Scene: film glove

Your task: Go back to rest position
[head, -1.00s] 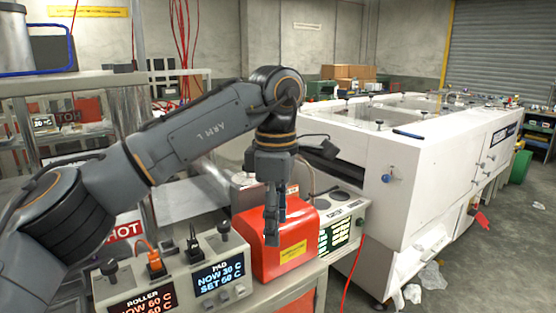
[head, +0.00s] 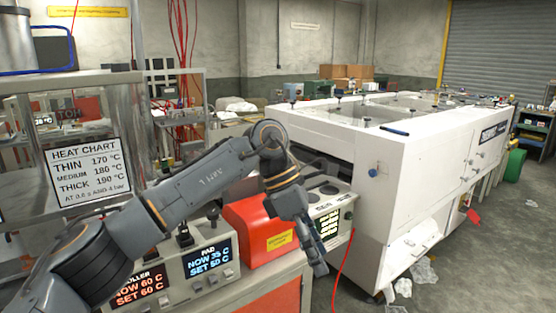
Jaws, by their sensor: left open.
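My left arm comes in from the left and bends down at the wrist. My left gripper (head: 318,262) points down and hangs in front of the bench's front edge, right of the red box (head: 262,232). Its jaws are open, and I see nothing between them. My right gripper is out of view.
A controller with ROLLER and PAD displays (head: 208,261) stands on the bench below my arm. A heat chart (head: 87,170) stands behind the arm. A grey display unit (head: 333,212) sits beside the red box. A large white machine (head: 425,165) fills the right. Scraps litter the floor.

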